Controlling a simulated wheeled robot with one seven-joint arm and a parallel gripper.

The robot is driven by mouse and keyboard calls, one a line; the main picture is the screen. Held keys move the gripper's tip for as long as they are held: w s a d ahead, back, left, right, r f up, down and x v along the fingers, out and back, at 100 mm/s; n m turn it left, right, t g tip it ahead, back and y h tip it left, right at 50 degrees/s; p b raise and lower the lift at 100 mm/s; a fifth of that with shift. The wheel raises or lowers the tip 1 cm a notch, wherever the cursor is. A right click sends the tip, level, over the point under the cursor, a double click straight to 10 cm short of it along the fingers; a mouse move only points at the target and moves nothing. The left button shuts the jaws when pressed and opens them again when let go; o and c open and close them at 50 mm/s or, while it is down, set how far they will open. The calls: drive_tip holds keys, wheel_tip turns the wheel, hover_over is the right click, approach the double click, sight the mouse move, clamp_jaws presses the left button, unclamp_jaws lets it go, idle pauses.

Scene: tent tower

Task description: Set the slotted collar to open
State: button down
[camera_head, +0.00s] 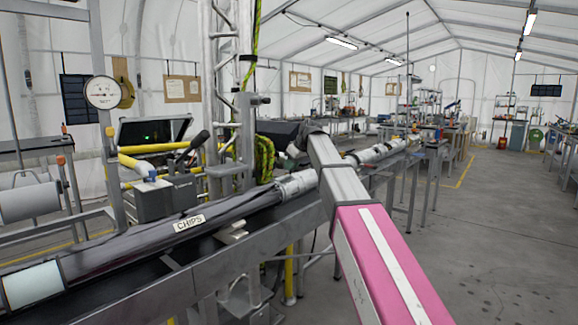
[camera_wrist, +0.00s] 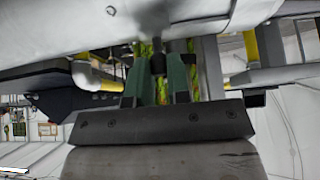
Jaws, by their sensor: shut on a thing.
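A pale metal collar-like section (camera_head: 296,185) sits at the right end of the long dark tube marked CHIPS in the head view. My arm crosses just to its right; I cannot make out its slot or setting. In the wrist view my gripper (camera_wrist: 160,85) has two green fingers closed around a small dark handle (camera_wrist: 157,63). The handle hangs from a grey rounded body (camera_wrist: 155,22) along the top, whose edges are cut off. I cannot tell whether this body is the collar. My fingertips are hidden in the head view.
The CHIPS tube (camera_head: 150,238) lies along a grey rail bench. A lattice mast with green-yellow rope (camera_head: 264,160) stands behind. A grey box with a black lever (camera_head: 172,192) and yellow pipes are at left. Open floor (camera_head: 500,220) lies right.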

drive_tip(key=shift+s+d+f+t+y, duration=0.25)
drive_tip(key=shift+s+d+t+y, duration=0.65)
drive_tip(key=shift+y, duration=0.2)
drive_tip(key=shift+s+d+f, duration=0.2)
drive_tip(key=shift+d, duration=0.3)
drive_tip(key=c, duration=1.1)
unclamp_jaws()
drive_tip(key=shift+s+d+r, duration=0.1)
drive_tip(key=shift+d+r, duration=0.05)
drive_tip(key=shift+r, duration=0.05)
drive_tip(key=v, duration=1)
drive_tip(key=shift+d+r, duration=0.1)
drive_tip(key=shift+r, duration=0.05)
